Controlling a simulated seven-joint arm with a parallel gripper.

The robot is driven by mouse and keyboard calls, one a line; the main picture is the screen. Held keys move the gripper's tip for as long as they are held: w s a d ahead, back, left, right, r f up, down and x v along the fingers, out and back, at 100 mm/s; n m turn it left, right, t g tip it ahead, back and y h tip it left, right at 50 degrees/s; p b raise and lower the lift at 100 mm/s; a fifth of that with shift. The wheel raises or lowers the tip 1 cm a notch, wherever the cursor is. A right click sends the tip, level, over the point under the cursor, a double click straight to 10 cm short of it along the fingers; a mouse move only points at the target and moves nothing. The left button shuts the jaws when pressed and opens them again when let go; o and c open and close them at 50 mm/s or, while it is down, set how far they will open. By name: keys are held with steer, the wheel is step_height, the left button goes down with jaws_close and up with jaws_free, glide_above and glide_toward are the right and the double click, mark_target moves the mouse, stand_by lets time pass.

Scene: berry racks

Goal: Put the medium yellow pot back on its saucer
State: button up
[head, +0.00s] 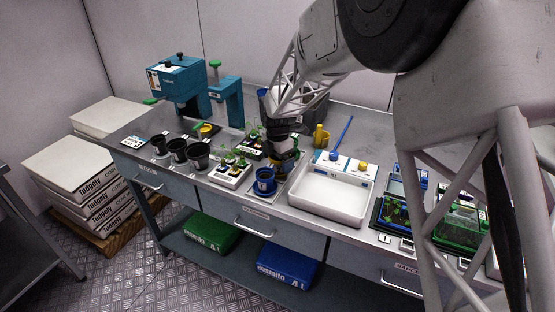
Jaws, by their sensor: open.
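My gripper (283,158) is open and hangs down over the back middle of the bench, just behind the blue pot. Its fingertips are small and dark, and a yellowish patch shows among them; I cannot tell whether this is the medium yellow pot. A small yellow vessel (321,135) stands farther back, to the right of my gripper and apart from it. A yellow saucer-like dish (208,130) lies at the back left near the teal stand, with something dark on it. I cannot tell which of these is the task's pot or saucer. My gripper and wrist hide the bench behind them.
A blue pot (265,177) stands in front of my gripper. Seedling trays (231,174) and black pots (198,154) are to the left. A white tray (330,198) lies to the right, with green-framed plant trays (458,228) beyond. A teal press (178,80) stands back left.

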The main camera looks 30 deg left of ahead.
steer(key=shift+r, duration=0.1)
step_height(320, 180, up, 13)
stand_by(0.7)
steer(key=shift+d+r, duration=0.1)
stand_by(0.8)
